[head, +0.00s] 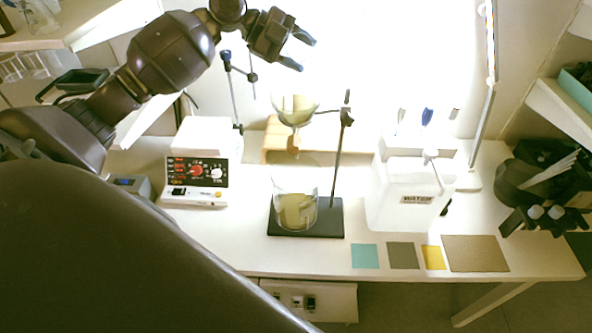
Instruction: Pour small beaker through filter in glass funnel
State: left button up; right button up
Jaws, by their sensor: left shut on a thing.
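My left gripper (299,52) is raised above and slightly left of the glass funnel, with its two blue-grey fingertips apart. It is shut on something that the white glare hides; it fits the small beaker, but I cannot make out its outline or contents. The glass funnel (296,117) hangs in a ring on the stand (338,160) and shows a yellowish filter or liquid inside. A clear beaker (296,212) with yellowish contents stands upright below it on the dark stand base (329,222). My right gripper is not in view.
A white stirrer device (197,180) with knobs stands left of the funnel stand. A white box-shaped device (409,190) stands to its right. Flat coloured samples (402,255) lie along the table's front edge. Dark containers (520,183) crowd the right end.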

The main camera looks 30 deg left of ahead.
aim_at(301, 56)
pick_arm(q)
jog(key=shift+w+a+f+n+g+h+p, duration=0.25)
jog(key=shift+w+n+g+p, duration=0.2)
jog(key=shift+p, duration=0.45)
jog(key=shift+w+a+f+n+g+h+p, duration=0.15)
jog(key=shift+w+f+n+g+h+p, duration=0.2)
jog(key=shift+n+g+p, duration=0.3)
jog(key=shift+w+a+f+n, duration=0.1)
jog(key=shift+w+f+n, duration=0.1)
jog(key=shift+n, duration=0.1)
jog(key=shift+a+f+g+h, duration=0.1)
jog(key=shift+f+g+h, duration=0.2)
jog(key=shift+g+h, duration=0.1)
jog(key=shift+n, duration=0.3)
